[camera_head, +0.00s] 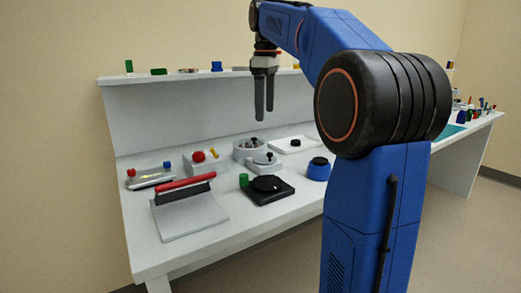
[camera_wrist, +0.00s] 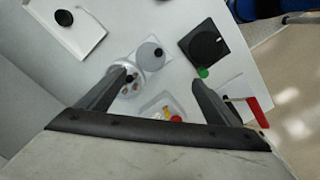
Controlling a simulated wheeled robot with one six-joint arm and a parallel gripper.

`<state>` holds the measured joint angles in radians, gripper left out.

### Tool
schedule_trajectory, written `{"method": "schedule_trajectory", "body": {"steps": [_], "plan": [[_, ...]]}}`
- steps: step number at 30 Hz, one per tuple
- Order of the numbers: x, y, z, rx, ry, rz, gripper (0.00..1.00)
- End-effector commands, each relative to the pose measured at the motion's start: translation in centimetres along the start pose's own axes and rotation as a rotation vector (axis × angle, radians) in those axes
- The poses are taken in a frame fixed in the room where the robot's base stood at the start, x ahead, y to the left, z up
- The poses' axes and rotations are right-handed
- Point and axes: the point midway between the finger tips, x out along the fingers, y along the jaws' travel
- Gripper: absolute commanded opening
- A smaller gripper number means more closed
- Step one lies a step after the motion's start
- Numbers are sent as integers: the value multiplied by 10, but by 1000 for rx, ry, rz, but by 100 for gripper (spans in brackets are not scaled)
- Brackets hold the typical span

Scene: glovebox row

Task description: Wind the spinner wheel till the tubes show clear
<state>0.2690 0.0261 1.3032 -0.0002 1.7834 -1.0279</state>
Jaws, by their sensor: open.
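The spinner appears to be a white round bowl (camera_head: 243,152) with small tubes in it, on the bench. In the wrist view, brownish tube ends show in the bowl (camera_wrist: 134,91), partly hidden by a finger. Whether the tubes are clear or cloudy is too small to tell. My gripper (camera_head: 264,114) is open and empty, high above the bench. In the wrist view its fingers (camera_wrist: 160,77) straddle the bowl and wheel area from above.
A black square device (camera_head: 268,190) with a green knob stands in front. A blue round pot (camera_head: 318,170), a white tray with a black knob (camera_head: 295,145), a red-handled grey device (camera_head: 188,208) and a red-knobbed block (camera_head: 206,163) stand nearby. A shelf (camera_head: 200,75) runs behind.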

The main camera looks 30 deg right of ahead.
Motion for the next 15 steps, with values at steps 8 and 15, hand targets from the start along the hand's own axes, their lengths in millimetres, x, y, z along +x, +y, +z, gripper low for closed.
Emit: {"method": "schedule_trajectory", "body": {"steps": [8,15], "plan": [[-9,25,-1,-58,-14,-25,85],[15,24,-1,-59,-15,-28,85]]}}
